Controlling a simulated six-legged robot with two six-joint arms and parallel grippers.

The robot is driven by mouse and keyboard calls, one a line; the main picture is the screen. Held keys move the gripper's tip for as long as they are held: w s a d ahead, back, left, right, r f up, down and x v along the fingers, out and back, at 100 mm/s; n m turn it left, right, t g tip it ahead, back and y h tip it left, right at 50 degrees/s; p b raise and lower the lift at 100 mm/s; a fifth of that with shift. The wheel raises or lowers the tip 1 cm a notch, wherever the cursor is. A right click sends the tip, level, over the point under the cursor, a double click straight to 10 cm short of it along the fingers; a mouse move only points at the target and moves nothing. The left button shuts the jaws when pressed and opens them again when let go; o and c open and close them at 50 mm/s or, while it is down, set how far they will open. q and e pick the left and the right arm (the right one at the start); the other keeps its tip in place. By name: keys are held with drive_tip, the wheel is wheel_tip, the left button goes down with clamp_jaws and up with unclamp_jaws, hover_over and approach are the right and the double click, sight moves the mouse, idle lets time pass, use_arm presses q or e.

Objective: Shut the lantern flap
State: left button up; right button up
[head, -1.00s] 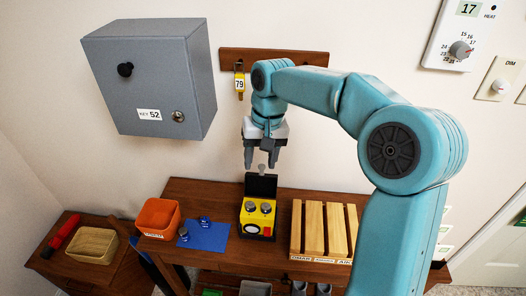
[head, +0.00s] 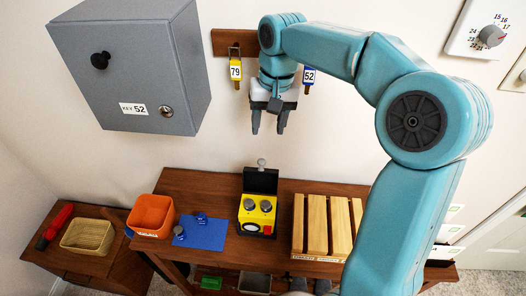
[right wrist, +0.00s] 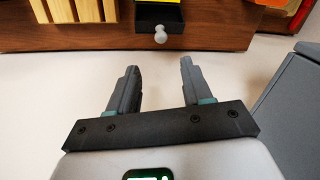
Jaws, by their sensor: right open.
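The lantern (head: 257,213) is a yellow box with grey knobs and a red button, standing on the brown table. Its black flap (head: 260,181) stands raised at the back, with a small grey knob (head: 262,163) at its top. The flap (right wrist: 151,17) and its knob (right wrist: 160,35) also show in the right wrist view, beyond the fingertips. My right gripper (head: 269,129) is open and empty, above the flap and clear of it, near the wall. In the right wrist view, the gap between its fingers (right wrist: 159,68) lines up with the knob. My left gripper is out of view.
A slatted wooden rack (head: 318,225) stands right of the lantern. A blue mat (head: 208,236) and an orange bin (head: 151,212) are to its left. A grey key cabinet (head: 135,65) juts from the wall left of my right gripper. Tags (head: 235,70) hang from a wall rail (head: 222,43).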

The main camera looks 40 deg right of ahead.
sight(262, 160)
drive_tip(key=f, duration=0.3)
drive_tip(key=a+f, duration=0.1)
drive_tip(key=f, duration=0.6)
drive_tip(key=shift+w+a+f, duration=0.2)
drive_tip(key=shift+w+f, duration=0.15)
drive_tip(key=shift+w, duration=0.05)
drive_tip(key=shift+s+d, duration=0.1)
drive_tip(key=shift+c, duration=0.4)
clamp_jaws()
